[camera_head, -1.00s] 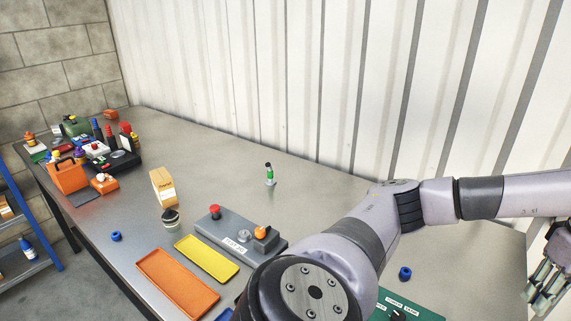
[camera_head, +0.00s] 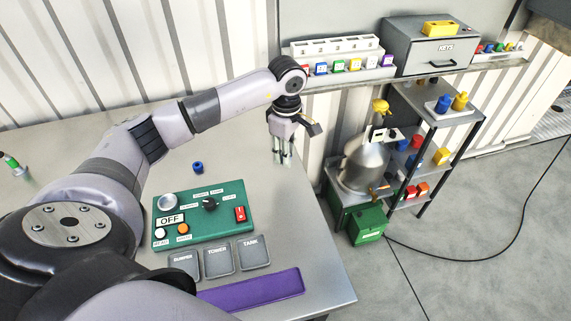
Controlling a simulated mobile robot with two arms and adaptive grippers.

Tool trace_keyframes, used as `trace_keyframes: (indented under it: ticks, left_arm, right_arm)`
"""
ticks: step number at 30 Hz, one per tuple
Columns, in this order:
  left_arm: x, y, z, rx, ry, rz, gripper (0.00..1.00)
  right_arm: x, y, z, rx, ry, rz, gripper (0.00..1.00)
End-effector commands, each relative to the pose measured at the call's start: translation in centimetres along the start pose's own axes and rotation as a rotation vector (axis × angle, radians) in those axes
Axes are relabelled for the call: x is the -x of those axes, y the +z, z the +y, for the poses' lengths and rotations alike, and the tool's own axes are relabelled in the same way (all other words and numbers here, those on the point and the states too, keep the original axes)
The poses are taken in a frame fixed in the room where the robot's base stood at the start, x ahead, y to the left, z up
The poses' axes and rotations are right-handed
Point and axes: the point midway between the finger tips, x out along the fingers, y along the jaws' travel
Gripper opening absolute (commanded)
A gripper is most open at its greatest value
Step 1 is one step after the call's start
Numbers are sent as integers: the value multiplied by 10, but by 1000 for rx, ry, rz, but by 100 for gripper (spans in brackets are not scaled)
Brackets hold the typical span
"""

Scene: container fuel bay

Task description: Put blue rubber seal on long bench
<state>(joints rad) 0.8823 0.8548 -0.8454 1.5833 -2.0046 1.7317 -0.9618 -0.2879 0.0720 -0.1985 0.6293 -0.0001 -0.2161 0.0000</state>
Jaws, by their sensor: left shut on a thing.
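A small blue ring-shaped piece (camera_head: 198,168), which looks like a rubber seal, lies on the long grey metal bench (camera_head: 325,267), behind the green control panel. My left gripper (camera_head: 283,158) points down over the right end of the bench, to the right of the blue piece and apart from it. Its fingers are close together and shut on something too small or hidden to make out. My right gripper is not in view.
A green panel (camera_head: 232,220) marked OFF, three grey labelled pads (camera_head: 219,260) and a purple tray (camera_head: 250,290) lie on the bench. Right of it stand a metal can (camera_head: 362,165), a green box (camera_head: 368,226) and a shelf rack (camera_head: 447,118). A cable crosses the floor.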

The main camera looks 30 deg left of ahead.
Motion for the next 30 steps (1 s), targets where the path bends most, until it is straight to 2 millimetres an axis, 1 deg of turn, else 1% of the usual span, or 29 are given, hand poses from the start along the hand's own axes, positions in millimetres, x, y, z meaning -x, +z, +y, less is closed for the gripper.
trace_keyframes:
  ticks: [1,3,8,9,15,18,24,28,29,30]
  left_arm:
    - [-8,0,-1,1,-4,0,11]
    - [-17,0,0,0,-1,-1,11]
    - [-30,1,0,0,-1,-1,11]
    - [-36,0,-1,0,-3,0,11]
    - [-64,0,0,0,-2,0,11]
    - [-69,0,0,-1,0,0,11]
    - [-69,0,0,-1,1,0,11]
    - [-73,0,0,-1,1,0,11]
    - [-72,0,0,-1,1,0,24]
    - [-71,0,0,-1,1,0,27]
  right_arm:
    - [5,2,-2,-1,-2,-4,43]
    - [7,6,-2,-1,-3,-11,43]
    - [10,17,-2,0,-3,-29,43]
    - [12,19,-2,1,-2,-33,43]
    - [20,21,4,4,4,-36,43]
    - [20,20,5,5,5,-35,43]
    - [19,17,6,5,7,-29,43]
    - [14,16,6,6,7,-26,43]
    - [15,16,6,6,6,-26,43]
    - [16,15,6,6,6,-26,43]
